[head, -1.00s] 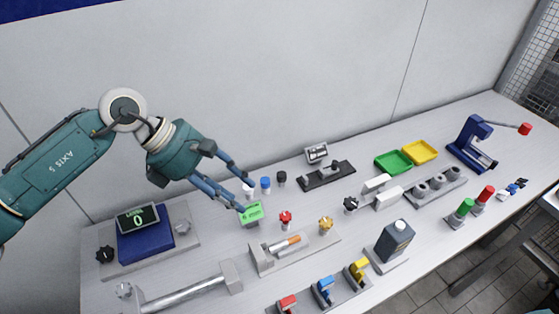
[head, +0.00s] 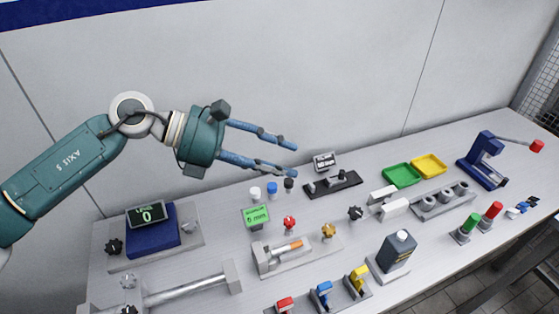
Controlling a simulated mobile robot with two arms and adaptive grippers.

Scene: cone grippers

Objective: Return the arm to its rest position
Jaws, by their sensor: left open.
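My left arm comes in from the left in the head view. Its teal gripper (head: 295,160) has two blue fingers spread apart, pointing right, with nothing between them. It hangs in front of the grey wall, above the back part of the bench (head: 215,285). Below the fingers stand a white, a blue and a black cap (head: 272,188) and a small green display (head: 256,217). The gripper appears clear of them. My right gripper is not in view.
A blue scale (head: 150,238) reading 0 sits at the left. Green (head: 401,175) and yellow (head: 429,164) trays lie at the back right. Several star knobs and small fixtures fill the middle.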

